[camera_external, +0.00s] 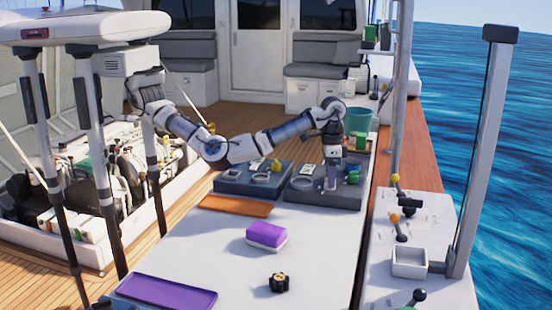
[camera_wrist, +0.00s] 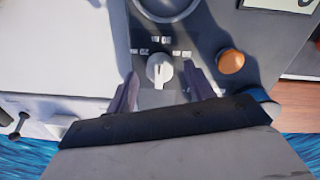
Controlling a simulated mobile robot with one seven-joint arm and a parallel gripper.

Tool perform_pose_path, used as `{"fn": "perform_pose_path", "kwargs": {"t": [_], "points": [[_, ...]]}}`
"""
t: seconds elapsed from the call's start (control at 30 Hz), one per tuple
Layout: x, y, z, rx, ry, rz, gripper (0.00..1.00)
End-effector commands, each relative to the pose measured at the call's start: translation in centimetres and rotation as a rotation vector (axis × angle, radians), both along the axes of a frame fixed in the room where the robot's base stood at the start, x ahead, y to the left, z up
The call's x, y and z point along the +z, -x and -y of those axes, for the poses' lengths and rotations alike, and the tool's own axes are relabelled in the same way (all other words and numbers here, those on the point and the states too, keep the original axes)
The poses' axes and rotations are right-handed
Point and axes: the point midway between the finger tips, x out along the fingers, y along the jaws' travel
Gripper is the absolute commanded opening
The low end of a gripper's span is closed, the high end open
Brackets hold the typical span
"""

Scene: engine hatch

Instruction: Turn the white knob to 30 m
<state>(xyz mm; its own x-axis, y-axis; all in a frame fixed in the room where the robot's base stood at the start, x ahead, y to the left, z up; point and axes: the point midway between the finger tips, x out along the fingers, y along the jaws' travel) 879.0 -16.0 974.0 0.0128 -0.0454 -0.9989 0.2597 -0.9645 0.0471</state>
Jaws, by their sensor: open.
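The white knob (camera_wrist: 160,69) shows in the wrist view on a dark grey panel (camera_wrist: 205,38), with small white labels around its far side. The labels are too small to read. Its pointer ridge appears roughly upright in that view. My gripper (camera_wrist: 163,85) is open, with one finger on each side of the knob and visible gaps between. In the external view my gripper (camera_external: 331,178) points down over the right-hand grey panel (camera_external: 345,198). The knob cannot be made out there, as the gripper covers that spot.
An orange round button (camera_wrist: 231,61) sits right of the knob. A ring-shaped part (camera_wrist: 166,14) lies beyond it. On the white table (camera_external: 215,250) are a purple and white sponge (camera_external: 265,236), a black knob-like piece (camera_external: 279,283) and a purple tray (camera_external: 165,292).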

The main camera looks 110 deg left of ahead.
Motion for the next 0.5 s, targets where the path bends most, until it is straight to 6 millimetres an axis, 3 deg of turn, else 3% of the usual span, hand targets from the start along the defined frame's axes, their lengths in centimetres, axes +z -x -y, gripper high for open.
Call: {"fn": "perform_pose_path", "kwargs": {"t": [0.5], "points": [[9.6, 0.1, -0.3, -0.002, 0.004, 0.003, 0.53]]}}
